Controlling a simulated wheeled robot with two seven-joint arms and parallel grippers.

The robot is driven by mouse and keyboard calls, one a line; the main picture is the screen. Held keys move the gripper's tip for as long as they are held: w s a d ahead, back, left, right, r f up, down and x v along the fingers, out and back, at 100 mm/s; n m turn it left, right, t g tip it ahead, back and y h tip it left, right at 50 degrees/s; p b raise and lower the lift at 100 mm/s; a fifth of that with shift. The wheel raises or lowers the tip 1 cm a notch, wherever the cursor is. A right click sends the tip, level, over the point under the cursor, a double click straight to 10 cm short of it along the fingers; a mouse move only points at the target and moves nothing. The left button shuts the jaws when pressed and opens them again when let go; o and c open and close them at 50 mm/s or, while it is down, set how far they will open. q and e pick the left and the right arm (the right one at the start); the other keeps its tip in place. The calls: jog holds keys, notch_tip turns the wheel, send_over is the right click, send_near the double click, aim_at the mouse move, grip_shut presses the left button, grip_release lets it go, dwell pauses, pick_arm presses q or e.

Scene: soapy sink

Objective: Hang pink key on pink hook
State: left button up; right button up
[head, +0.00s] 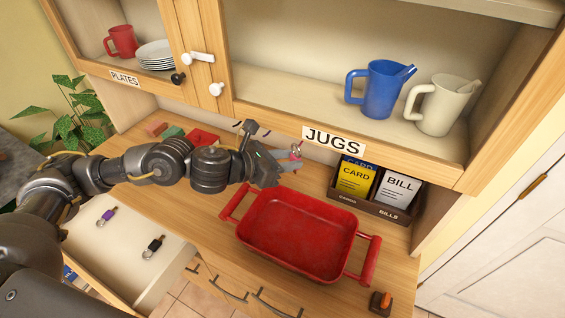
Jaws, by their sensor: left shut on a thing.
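My left gripper (288,167) reaches in from the left, below the cabinet's JUGS label. It is shut on the pink key (296,151), a small pinkish thing at its fingertips, held above the counter near the back wall. The fingers hide part of the key. Small dark hook-like shapes (238,125) show under the cabinet, just behind the gripper. I cannot make out a pink hook among them. I cannot tell whether the key touches any hook. My right gripper is not in view.
A red tray (300,240) stands on the counter below the gripper. A CARDS and BILLS box (375,205) is to the right. Purple (106,216) and black (153,246) keys lie in the open drawer at left. The cabinet (350,140) overhangs the counter.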

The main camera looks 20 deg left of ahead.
pick_arm(q)
jog(key=shift+w+d+f, duration=0.1)
jog(key=shift+w+d, duration=0.05)
jog(key=shift+w, duration=0.45)
jog(key=shift+w+d, duration=0.1)
jog(key=shift+w, duration=0.45)
jog(key=shift+w+d+f+b, duration=0.1)
jog(key=shift+w+f+b, duration=0.4)
jog(key=shift+b, duration=0.3)
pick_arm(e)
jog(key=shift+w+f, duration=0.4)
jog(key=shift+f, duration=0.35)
pick_arm(q)
jog(key=o, duration=1)
jog(key=b+v, duration=0.2)
jog(key=v, duration=0.8)
jog(key=shift+s+a+r, duration=0.2)
jog(key=shift+s+a, duration=0.05)
jog(key=shift+a, duration=0.05)
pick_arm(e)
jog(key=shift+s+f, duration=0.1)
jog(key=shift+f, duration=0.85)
